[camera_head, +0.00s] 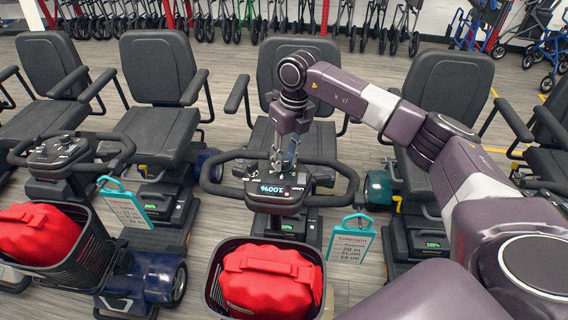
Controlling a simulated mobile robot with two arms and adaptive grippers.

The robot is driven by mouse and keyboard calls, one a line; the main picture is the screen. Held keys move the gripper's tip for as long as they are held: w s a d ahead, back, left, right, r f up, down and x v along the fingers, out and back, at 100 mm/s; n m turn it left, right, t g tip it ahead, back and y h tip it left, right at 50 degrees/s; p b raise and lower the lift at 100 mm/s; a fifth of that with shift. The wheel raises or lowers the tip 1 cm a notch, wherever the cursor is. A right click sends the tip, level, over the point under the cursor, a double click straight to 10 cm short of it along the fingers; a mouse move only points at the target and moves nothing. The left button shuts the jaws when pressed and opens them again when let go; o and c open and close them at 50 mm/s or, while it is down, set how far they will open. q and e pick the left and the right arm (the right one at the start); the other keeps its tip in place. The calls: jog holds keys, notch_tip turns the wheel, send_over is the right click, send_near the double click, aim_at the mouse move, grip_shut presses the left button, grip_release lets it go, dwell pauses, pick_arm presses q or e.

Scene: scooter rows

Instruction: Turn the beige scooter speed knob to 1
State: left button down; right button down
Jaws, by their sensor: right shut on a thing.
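The middle scooter's control console (272,192) sits inside a black loop handlebar (331,165), with a small lit display reading about 0096, upside down to me. No beige body paint shows on this scooter from here. My right gripper (283,165) reaches down from above to the far side of the console. Its fingers are shut at the console top, on the speed knob, which the fingers mostly hide. The knob's setting cannot be read. My left gripper is out of view.
A black basket (214,285) with a red bag (272,280) is in front of the console. A blue scooter (150,275) stands at left, and several black seats (160,65) line up behind. Walkers stand along the back wall.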

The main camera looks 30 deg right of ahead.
jog(key=shift+d+n+b, duration=0.1)
jog(key=shift+n+b, duration=0.5)
jog(key=shift+n, duration=0.5)
jog(key=c, duration=1.6)
grip_release()
jog(key=r, duration=0.4)
jog(key=d+r, duration=0.1)
jog(key=r, duration=0.7)
jog(key=shift+s+d, duration=0.1)
jog(key=shift+d, duration=0.25)
